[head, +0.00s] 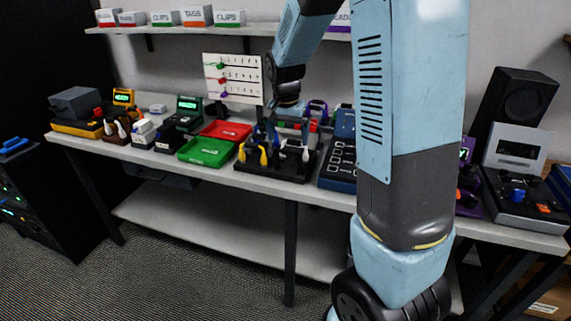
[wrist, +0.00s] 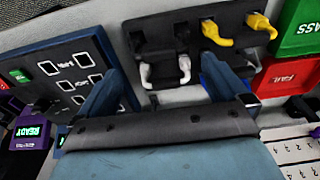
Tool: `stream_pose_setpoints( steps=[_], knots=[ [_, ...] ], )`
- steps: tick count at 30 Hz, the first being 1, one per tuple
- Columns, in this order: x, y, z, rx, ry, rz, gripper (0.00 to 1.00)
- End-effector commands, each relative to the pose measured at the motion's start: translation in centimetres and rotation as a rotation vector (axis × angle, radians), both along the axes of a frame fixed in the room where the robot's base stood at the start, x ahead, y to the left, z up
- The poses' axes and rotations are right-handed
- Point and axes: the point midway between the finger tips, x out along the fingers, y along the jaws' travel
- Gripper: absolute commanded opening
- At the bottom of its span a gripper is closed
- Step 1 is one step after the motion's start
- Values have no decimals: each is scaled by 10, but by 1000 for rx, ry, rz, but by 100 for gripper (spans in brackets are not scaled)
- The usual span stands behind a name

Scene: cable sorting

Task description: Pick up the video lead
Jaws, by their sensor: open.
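A black rack (head: 272,172) on the bench holds several short leads. In the wrist view the rack (wrist: 190,22) lies at the top, with two yellow leads (wrist: 217,36) on its right part and a white lead (wrist: 147,74) hanging at its near edge. Dark plugs also show there. I cannot tell which of them is the video lead. My gripper (head: 268,137) hangs over the rack in the head view. In the wrist view my gripper (wrist: 160,72) is open and empty, its two blue fingers apart, with the white lead between them in the picture.
A green tray (head: 206,151) and a red tray (head: 226,131) stand left of the rack. A blue button panel (wrist: 65,75) stands on its other side. Several devices crowd the bench, and a white board (head: 233,78) stands behind.

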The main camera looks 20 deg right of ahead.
Motion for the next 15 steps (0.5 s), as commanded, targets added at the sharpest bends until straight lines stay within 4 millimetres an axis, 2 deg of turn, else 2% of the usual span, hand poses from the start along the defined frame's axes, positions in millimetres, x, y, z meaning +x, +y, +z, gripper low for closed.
stream_pose_setpoints(
  steps=[3,11,15],
  knots=[
    [2,-1,-15,0,1,-1,100],
    [3,-2,-30,0,1,-1,100],
    [5,-4,-49,0,4,-1,100]
  ],
)
